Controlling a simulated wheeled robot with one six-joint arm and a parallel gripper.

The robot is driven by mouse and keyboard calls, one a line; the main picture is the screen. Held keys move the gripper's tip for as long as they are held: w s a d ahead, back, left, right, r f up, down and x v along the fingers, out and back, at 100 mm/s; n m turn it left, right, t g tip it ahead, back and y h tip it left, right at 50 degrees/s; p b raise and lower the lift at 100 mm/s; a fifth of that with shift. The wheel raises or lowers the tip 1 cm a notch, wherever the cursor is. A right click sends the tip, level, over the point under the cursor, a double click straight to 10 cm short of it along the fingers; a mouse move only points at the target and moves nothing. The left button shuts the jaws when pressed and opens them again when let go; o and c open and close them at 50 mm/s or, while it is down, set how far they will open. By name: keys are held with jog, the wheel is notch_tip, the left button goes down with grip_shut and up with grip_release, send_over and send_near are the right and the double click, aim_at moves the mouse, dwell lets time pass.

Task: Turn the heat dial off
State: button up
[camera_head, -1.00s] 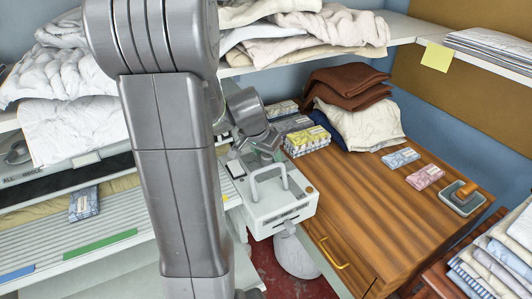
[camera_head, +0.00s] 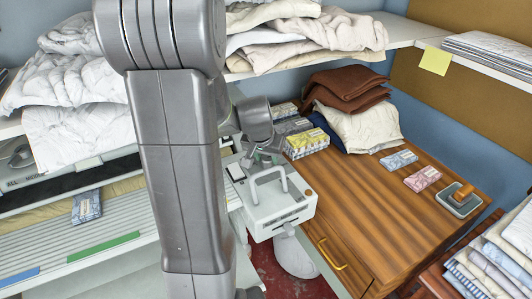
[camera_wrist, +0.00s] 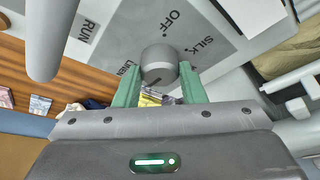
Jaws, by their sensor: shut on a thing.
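The grey round heat dial (camera_wrist: 159,62) shows in the wrist view on a grey panel (camera_wrist: 215,45) printed with OFF, SILK and a partly hidden LINEN. My gripper (camera_wrist: 158,72) has its green fingers on both sides of the dial and is shut on it. OFF lies above the dial in that view and SILK to its upper right. I cannot tell clearly which mark the dial points to. In the head view my gripper (camera_head: 264,158) is at the back of the white control box (camera_head: 280,215), and the dial is hidden there.
A raised grey handle (camera_head: 268,176) stands on the box near my gripper. Folded linen (camera_head: 300,40) lies on a shelf above. A wooden cabinet (camera_head: 385,215) is on the right, with small packets and a tray (camera_head: 460,203). The slatted ironer bed (camera_head: 110,225) is on the left.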

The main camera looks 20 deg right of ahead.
jog(key=n+y+p, duration=0.1)
jog(key=n, duration=0.2)
jog(key=shift+d+r+t+p, duration=0.1)
jog(key=shift+d+t+p, duration=0.05)
jog(key=shift+t+p, duration=0.15)
jog(key=shift+n+y+b, duration=0.4)
jog(key=shift+n, duration=0.7)
jog(key=shift+d+n+t+b, duration=0.1)
jog(key=shift+n+t+b, duration=0.25)
jog(key=shift+n, duration=0.15)
jog(key=shift+s, duration=0.1)
jog(key=o, duration=1)
jog(key=d+v, duration=0.1)
jog(key=v, duration=1.2)
jog(key=shift+a+r, duration=0.3)
jog(key=shift+r, duration=0.05)
